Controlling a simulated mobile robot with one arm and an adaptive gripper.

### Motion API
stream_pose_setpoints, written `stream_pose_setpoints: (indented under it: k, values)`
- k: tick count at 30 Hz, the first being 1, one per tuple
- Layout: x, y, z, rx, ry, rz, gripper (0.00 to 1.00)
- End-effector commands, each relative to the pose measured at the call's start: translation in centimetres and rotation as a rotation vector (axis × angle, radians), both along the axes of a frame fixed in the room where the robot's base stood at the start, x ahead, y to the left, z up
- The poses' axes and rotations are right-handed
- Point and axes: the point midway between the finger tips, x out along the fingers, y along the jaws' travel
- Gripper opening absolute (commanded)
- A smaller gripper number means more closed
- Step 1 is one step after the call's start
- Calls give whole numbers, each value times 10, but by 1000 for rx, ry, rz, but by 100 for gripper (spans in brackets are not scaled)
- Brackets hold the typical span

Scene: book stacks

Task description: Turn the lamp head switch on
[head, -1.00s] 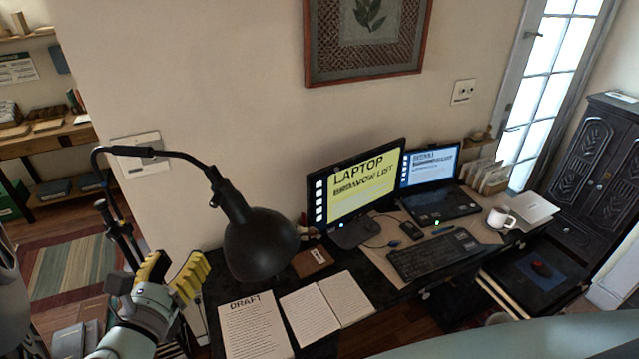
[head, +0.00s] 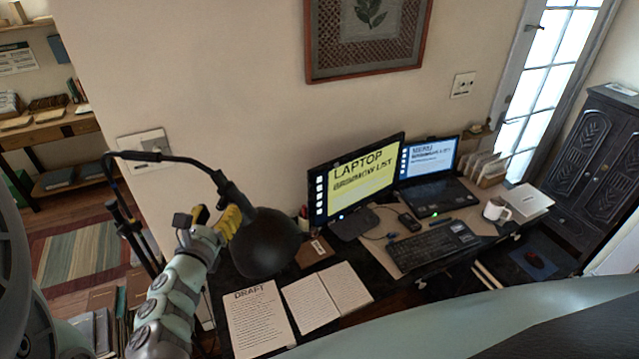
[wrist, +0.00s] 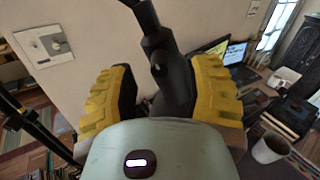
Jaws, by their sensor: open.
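The black desk lamp has a dome-shaped head (head: 266,244) hanging over the left end of the desk from a curved arm. In the head view my gripper (head: 228,222) is just left of the lamp head, at its upper neck, partly hidden behind it. In the wrist view the two yellow fingers (wrist: 160,95) are apart, with the black lamp neck (wrist: 170,60) between them. I cannot tell whether either finger touches it. A small knob shows on the neck in the wrist view. I cannot make out the switch's state, and no glow shows from the lamp.
The desk holds papers (head: 258,318), a monitor (head: 358,180), a laptop (head: 430,190), a keyboard (head: 432,246) and a white mug (head: 496,209). The wall stands close behind the lamp, with a wall plate (head: 145,150) on it.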

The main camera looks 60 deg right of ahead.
Motion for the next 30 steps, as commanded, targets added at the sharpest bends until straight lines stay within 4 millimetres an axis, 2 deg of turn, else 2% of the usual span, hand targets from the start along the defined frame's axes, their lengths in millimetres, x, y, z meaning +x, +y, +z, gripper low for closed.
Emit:
stream_pose_setpoints:
  k: [7,18,19,30]
  values:
    - [6,-16,0,0,0,-4,49]
    - [7,-18,0,1,-1,-4,49]
    - [7,-18,0,1,-1,-4,52]
    - [8,-17,0,1,0,-2,14]
